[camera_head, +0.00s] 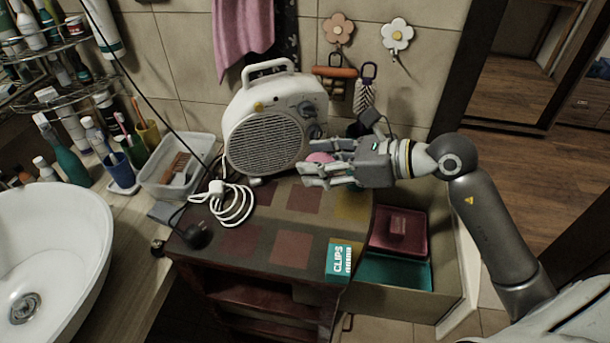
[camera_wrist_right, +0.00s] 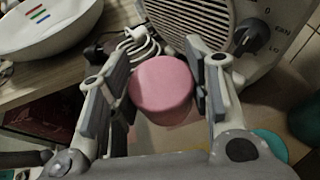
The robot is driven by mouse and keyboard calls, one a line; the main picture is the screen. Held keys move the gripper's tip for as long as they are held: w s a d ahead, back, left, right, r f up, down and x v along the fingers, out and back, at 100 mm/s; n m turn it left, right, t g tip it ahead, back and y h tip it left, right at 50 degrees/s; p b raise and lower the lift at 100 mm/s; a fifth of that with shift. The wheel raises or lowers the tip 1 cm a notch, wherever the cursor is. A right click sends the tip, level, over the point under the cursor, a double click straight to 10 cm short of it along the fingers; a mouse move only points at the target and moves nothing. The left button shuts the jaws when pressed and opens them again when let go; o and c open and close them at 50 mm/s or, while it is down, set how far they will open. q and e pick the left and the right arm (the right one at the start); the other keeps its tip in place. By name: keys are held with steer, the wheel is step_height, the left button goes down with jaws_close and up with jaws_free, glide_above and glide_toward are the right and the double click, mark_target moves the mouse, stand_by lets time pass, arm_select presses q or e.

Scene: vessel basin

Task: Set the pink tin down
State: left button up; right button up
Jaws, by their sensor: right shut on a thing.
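The pink tin (camera_wrist_right: 162,85) is a short round can, held between the two fingers of my right gripper (camera_wrist_right: 160,98) in the right wrist view. In the head view only a part of the pink tin (camera_head: 319,157) shows behind the fingers of my right gripper (camera_head: 314,172). The gripper is shut on it, over the back right part of the patterned cabinet top (camera_head: 282,239), in front of the white fan heater. Whether the tin touches the top cannot be told. My left gripper is not in view.
The white fan heater (camera_head: 268,140) stands at the back of the cabinet. A coiled white cable (camera_head: 232,205) and black plug (camera_head: 197,236) lie left. A teal CLIPS box (camera_head: 339,261) sits at the front right edge. The middle of the top is clear.

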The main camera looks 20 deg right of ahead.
glide_above(305, 193)
steer(key=f, duration=0.5)
steer(key=shift+s+f+p, duration=0.2)
steer(key=shift+f+p, duration=0.05)
steer(key=shift+p, duration=0.1)
steer(key=f, duration=0.2)
steer(key=f+p, duration=0.1)
steer(key=shift+w, duration=0.25)
steer(key=shift+f, duration=0.3)
steer(key=shift+f, duration=0.2)
steer(key=o, duration=0.6)
steer(key=shift+o, duration=0.7)
